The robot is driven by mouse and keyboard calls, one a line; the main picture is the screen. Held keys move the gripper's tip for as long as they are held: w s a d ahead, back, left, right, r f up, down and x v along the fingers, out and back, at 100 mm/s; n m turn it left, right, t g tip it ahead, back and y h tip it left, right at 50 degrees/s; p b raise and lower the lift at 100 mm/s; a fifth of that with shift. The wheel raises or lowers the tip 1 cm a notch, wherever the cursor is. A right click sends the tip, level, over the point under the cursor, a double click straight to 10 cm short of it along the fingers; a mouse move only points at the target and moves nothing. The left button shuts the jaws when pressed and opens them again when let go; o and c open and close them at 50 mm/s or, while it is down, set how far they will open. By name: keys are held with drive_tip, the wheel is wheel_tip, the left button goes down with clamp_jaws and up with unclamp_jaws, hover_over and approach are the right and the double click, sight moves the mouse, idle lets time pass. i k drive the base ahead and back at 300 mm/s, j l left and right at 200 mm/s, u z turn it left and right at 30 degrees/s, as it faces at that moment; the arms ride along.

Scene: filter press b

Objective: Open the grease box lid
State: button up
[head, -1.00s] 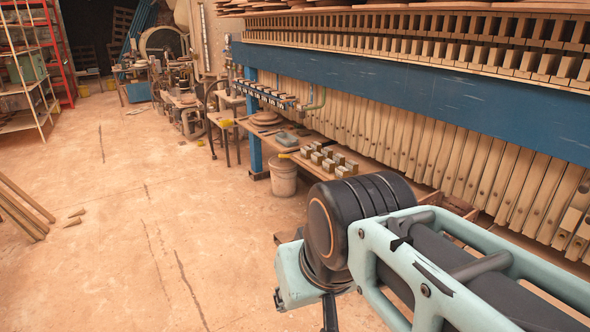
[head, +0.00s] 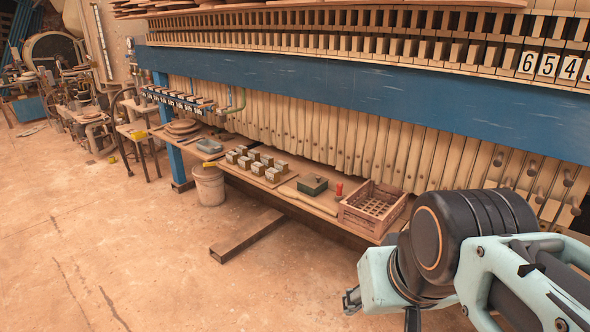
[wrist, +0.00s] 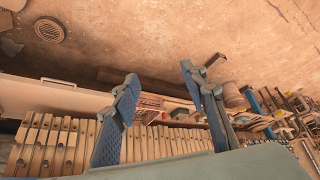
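A small dark green box (head: 312,186), which looks like the grease box, sits on the low wooden shelf (head: 318,205) below the row of pale plates. A small knob seems to stand on its top, and the lid looks closed, though it is small in view. My gripper (head: 352,300) is at the lower right of the head view, in front of the shelf and apart from the box. In the wrist view my gripper (wrist: 160,72) has its two blue-padded fingers spread, with nothing between them.
A slatted wooden crate (head: 372,208) stands right of the box, with a small red item (head: 339,189) between them. Several metal blocks (head: 257,163) lie to the left. A bucket (head: 209,186) and a floor beam (head: 247,236) are below. The front floor is clear.

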sight(312, 181)
drive_tip(key=i+j, duration=0.1)
drive_tip(key=i, duration=0.4)
drive_tip(key=i+j+z, duration=0.1)
drive_tip(key=i, duration=0.35)
drive_tip(key=i+j, duration=0.15)
drive_tip(key=i, duration=0.35)
drive_tip(key=i+j+z, duration=0.1)
drive_tip(key=i, duration=0.35)
drive_tip(key=i+j, duration=0.25)
drive_tip(key=i, duration=0.25)
drive_tip(key=i+j, duration=0.5)
drive_tip(key=i, duration=0.15)
drive_tip(key=i+l+z, duration=0.1)
drive_tip(key=i+l, duration=0.1)
